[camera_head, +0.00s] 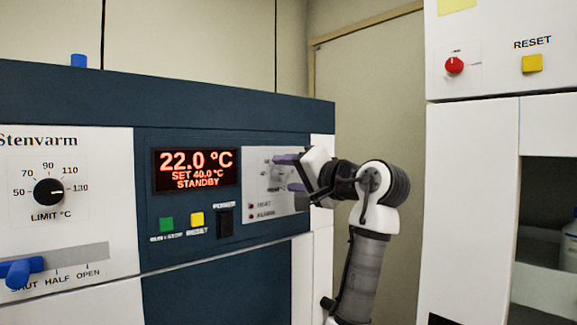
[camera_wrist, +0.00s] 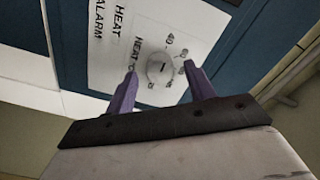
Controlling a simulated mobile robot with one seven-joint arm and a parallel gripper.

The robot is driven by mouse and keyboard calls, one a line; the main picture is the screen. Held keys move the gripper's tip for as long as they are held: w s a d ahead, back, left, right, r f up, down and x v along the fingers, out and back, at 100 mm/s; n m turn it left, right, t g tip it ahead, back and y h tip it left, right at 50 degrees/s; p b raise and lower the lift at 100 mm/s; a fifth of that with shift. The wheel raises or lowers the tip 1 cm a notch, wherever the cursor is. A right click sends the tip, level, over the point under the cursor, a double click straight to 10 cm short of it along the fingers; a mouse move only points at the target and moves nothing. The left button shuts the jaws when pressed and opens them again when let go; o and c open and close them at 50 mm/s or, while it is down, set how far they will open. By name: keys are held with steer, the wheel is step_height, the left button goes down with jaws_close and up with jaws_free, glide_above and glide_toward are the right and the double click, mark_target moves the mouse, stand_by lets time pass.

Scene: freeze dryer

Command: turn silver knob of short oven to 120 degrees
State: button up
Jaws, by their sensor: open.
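The silver knob (camera_wrist: 160,68) sits on a light grey panel of the short oven, with a dial of numbers around it. In the wrist view it lies beyond and between the two purple fingers of my gripper (camera_wrist: 161,90), which is open and empty. In the head view my gripper (camera_head: 287,172) reaches the panel from the right, and its fingers partly hide the knob (camera_head: 278,174). I cannot tell whether a finger touches the knob. The oven's display (camera_head: 196,170) reads 22.0 °C, SET 40.0 °C, STANDBY.
Left of the display is a black limit knob (camera_head: 48,192) with a blue slide handle (camera_head: 20,270) below. Green (camera_head: 166,224) and yellow (camera_head: 197,219) buttons and a black power switch (camera_head: 225,222) sit under the display. A white cabinet with a red knob (camera_head: 454,65) stands right.

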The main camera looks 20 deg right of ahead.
steer(key=shift+w+a, duration=0.2)
steer(key=shift+w, duration=0.3)
steer(key=c, duration=1)
